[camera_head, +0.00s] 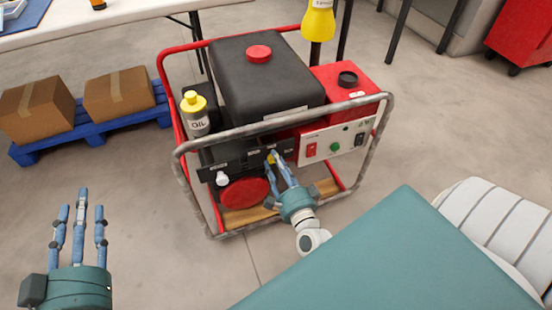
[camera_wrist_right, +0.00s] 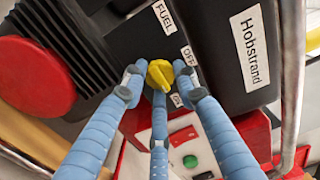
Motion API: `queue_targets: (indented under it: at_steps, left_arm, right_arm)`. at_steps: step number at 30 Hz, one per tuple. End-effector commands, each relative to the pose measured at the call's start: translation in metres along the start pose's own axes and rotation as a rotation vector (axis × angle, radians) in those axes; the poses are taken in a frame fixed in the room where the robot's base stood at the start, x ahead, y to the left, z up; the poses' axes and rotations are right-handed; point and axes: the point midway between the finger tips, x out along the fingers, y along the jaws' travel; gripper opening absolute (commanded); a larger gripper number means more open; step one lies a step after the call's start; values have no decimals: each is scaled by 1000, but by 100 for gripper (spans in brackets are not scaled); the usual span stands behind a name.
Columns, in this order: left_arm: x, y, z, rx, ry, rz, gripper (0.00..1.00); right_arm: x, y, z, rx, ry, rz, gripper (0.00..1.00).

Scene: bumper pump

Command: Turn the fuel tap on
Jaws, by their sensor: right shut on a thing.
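The generator (camera_head: 262,85) stands on the floor inside a red and grey tube frame. Its yellow fuel tap (camera_wrist_right: 160,74) shows in the right wrist view between the FUEL, OFF and ON labels, its pointed end toward the lower right, near the ON label (camera_wrist_right: 177,100). The tap also shows in the head view (camera_head: 271,158), partly hidden by my fingers. My right gripper (camera_wrist_right: 158,76) is shut on the tap, with fingers on both sides of it and one below. My left gripper (camera_head: 82,205) is open and empty at the lower left, away from the generator.
The grey frame bar (camera_head: 285,127) crosses just above my right gripper. An oil bottle (camera_head: 194,115) stands at the generator's left. A blue pallet (camera_head: 95,128) with two cardboard boxes lies at the left. A yellow bottle (camera_head: 318,22) is behind. Floor at the lower left is clear.

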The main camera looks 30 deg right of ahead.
Motion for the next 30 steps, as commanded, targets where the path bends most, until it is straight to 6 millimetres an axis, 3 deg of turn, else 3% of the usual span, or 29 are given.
queue_targets:
  at_steps: [1, 14, 15, 17, 26, 30]
  left_arm:
    - [0, 0, -2, 0, 6, 0, 40]
    - [2, 0, -4, 1, 11, 0, 40]
    - [2, 0, -4, 1, 11, 0, 40]
    - [2, 0, -3, 1, 10, -1, 40]
    - [0, -2, 4, 0, -8, -4, 40]
    - [0, -1, 3, 1, -4, -3, 40]
  right_arm:
    - [3, -5, -7, 4, 13, -13, 3]
    - [2, -4, -7, 10, 14, -11, 3]
    - [2, -4, -7, 10, 14, -11, 35]
    - [2, -4, -7, 10, 14, -11, 47]
    - [0, -1, -4, 10, 8, -4, 48]
    - [-12, 0, -3, 10, 6, -2, 48]
